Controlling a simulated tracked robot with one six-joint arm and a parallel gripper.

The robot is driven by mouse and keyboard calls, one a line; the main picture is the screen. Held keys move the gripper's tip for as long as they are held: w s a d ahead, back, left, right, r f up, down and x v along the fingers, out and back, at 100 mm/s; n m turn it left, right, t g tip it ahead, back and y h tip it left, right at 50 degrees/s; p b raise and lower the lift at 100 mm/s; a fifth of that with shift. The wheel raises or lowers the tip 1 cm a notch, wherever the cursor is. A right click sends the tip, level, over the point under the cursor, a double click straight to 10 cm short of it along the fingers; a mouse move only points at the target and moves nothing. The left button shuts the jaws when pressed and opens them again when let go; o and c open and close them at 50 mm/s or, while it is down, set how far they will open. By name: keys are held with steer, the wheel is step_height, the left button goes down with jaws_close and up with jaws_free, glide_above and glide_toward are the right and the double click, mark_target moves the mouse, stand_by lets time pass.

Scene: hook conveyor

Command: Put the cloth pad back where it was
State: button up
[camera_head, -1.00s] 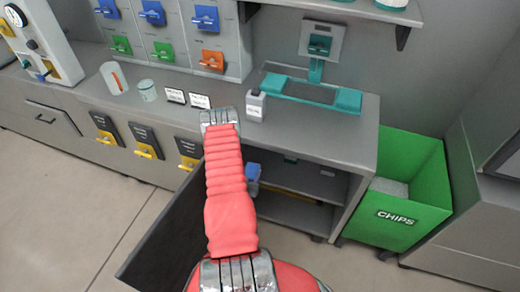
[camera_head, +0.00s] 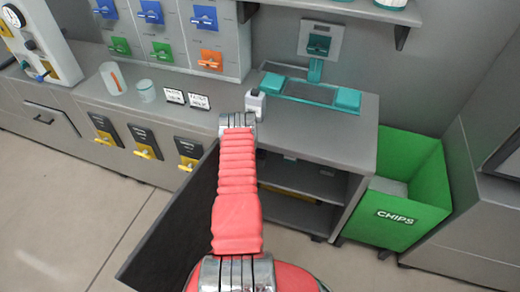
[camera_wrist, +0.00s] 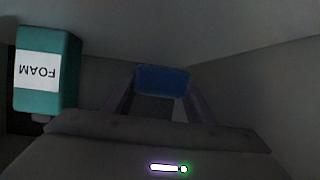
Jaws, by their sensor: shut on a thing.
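In the wrist view, the cloth pad (camera_wrist: 162,79), a blue block-like piece, sits between the two fingertips of my gripper (camera_wrist: 160,97). My gripper is shut on it. Around them are dim grey surfaces, seemingly the inside of the cabinet. In the head view my red arm covers my gripper and the pad, so neither shows there. The cabinet (camera_head: 340,147) under the counter is open at the front, with a shelf (camera_head: 296,208) inside. Whether the pad touches any surface cannot be told.
The open dark cabinet door (camera_head: 178,232) is left of my arm. A green CHIPS bin (camera_head: 405,205) stands right of the cabinet. A small white bottle (camera_head: 255,104) is on the counter.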

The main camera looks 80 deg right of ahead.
steer(key=shift+s, duration=0.1)
steer(key=shift+d, duration=0.55)
steer(key=shift+d+f, duration=0.3)
steer(key=shift+f, duration=0.25)
steer(key=shift+d+f, duration=0.25)
steer(key=shift+f, duration=0.75)
steer(key=shift+f, duration=0.15)
steer(key=o, duration=1.1)
steer(key=shift+o, duration=0.2)
steer(key=shift+a, duration=0.1)
steer(key=shift+v, duration=6.85)
